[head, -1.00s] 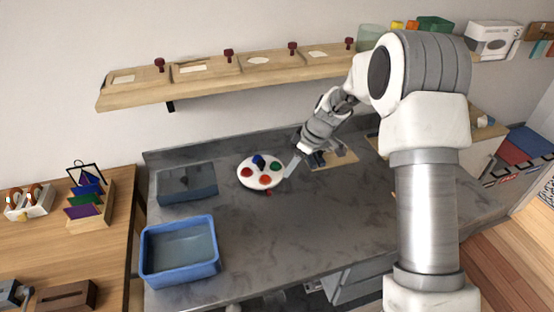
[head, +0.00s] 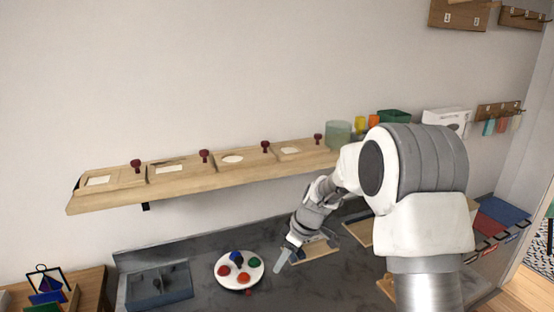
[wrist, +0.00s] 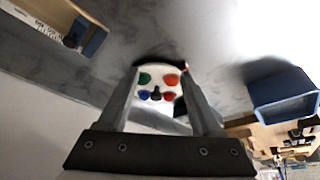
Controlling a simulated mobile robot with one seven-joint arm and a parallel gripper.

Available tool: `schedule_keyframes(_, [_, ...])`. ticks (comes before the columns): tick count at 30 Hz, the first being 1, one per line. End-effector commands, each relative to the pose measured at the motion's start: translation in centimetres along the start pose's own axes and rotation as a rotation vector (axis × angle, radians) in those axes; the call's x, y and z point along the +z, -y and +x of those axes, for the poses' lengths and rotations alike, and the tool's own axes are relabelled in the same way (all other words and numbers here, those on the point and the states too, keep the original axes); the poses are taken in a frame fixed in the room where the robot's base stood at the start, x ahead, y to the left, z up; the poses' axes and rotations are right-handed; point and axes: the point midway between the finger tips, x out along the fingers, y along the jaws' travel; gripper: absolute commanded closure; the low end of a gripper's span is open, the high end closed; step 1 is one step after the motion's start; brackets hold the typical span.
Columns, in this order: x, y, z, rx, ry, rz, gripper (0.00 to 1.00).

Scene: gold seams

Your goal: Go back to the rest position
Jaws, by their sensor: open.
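My gripper (head: 283,261) is open, just right of a round white palette on the dark counter (head: 190,240) in the head view. In the wrist view my gripper (wrist: 160,75) shows two grey fingers spread apart, with nothing visibly held between them. The white palette (head: 228,258) carries red, blue and green pieces. The palette (wrist: 152,112) also shows beyond and between the fingers in the wrist view. My arm hides part of the counter's right side.
A wooden shelf (head: 215,179) with several boards and dark red knobs runs along the wall. A grey tray (head: 160,288) lies left of the palette. A wooden board (head: 313,252) lies behind my gripper. A blue bin (wrist: 283,92) shows at right in the wrist view.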

Motion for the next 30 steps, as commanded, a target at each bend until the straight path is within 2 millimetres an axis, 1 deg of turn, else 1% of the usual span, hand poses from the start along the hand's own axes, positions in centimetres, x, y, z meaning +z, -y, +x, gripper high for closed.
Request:
schedule_keyframes(1, [-0.2,0.4,-2.2,0.018,0.002,0.021,0.34])
schedule_keyframes(6, [0.2,2.6,-8.8,0.073,0.019,0.139,0.34])
schedule_keyframes(8, [0.6,3.5,-11.0,0.094,0.023,0.183,0.34])
schedule_keyframes(9, [0.8,4.1,-12.4,0.108,0.025,0.213,0.34])
schedule_keyframes(15, [2.6,7.7,-18.7,0.181,0.028,0.365,0.34])
schedule_keyframes(21, [5.0,11.7,-23.8,0.258,0.018,0.527,0.34])
schedule_keyframes(24, [6.4,13.8,-25.9,0.298,0.006,0.61,0.34])
schedule_keyframes(30, [9.6,17.9,-29.0,0.377,-0.03,0.779,0.34])
